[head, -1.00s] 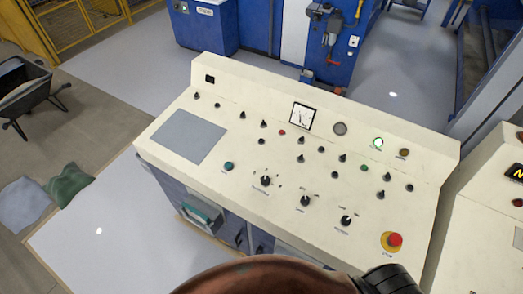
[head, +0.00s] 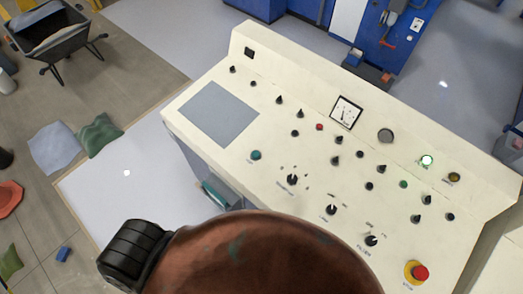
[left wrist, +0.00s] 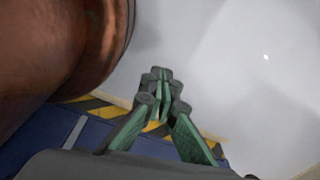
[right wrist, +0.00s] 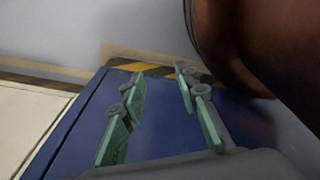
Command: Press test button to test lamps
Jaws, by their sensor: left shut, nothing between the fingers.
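The cream control panel (head: 290,105) fills the middle of the head view. It carries a lit green lamp (head: 427,160), an unlit amber lamp (head: 454,177), a teal button (head: 256,155), a green button (head: 403,184), a small red button or lamp (head: 319,127) and several black knobs. Labels are too small to read, so I cannot tell which is the test button. My left gripper (left wrist: 162,80) is shut and empty in the left wrist view, over pale floor. My right gripper (right wrist: 157,79) is open and empty above a blue surface. Neither gripper shows in the head view.
A red emergency stop (head: 420,272) sits at the panel's lower right. A gauge (head: 345,112) stands near its back edge. A wheelbarrow (head: 58,38) and cushions (head: 100,135) lie on the floor to the left. My own brown body part hides the panel's lower front.

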